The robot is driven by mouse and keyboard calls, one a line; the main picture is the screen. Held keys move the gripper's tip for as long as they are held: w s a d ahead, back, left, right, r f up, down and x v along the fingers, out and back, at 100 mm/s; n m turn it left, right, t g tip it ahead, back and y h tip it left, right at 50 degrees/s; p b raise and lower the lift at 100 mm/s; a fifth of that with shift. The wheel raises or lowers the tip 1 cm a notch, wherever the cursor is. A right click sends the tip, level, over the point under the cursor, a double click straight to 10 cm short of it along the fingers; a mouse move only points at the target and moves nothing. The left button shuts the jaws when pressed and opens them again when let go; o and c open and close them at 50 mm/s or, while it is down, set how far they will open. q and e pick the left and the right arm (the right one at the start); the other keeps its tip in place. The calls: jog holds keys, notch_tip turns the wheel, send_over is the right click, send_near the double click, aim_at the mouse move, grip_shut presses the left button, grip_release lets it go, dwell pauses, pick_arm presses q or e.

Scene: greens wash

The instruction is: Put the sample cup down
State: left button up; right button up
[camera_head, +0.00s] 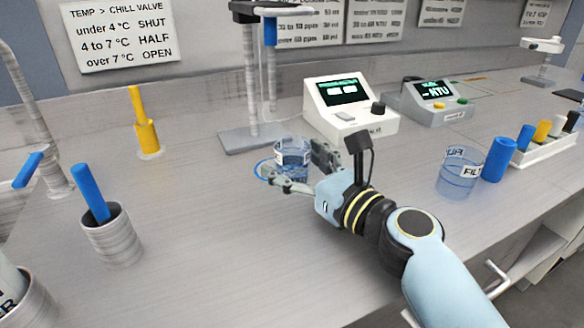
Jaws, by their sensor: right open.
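The sample cup (291,153) is a clear, blue-tinted cup with a label. It stands upright on the grey bench, at or inside a blue ring mark (259,170), in front of a metal stand. My right gripper (297,168) is open, with one finger in front of the cup and one to its right. The near finger overlaps the cup's lower part, so I cannot tell whether it touches. The left gripper is not in view.
A stand (250,134) rises behind the cup. Two meters (352,122) (436,106) are behind right. Another clear cup (455,180) and a blue cylinder (497,160) stand right. A metal pot (112,243) and yellow valve (147,137) are left.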

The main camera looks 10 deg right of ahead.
jog(key=shift+w+a, duration=0.2)
jog(key=shift+w, duration=0.25)
jog(key=shift+c, duration=0.2)
jog(key=c, duration=1.4)
jog(key=shift+r, duration=0.15)
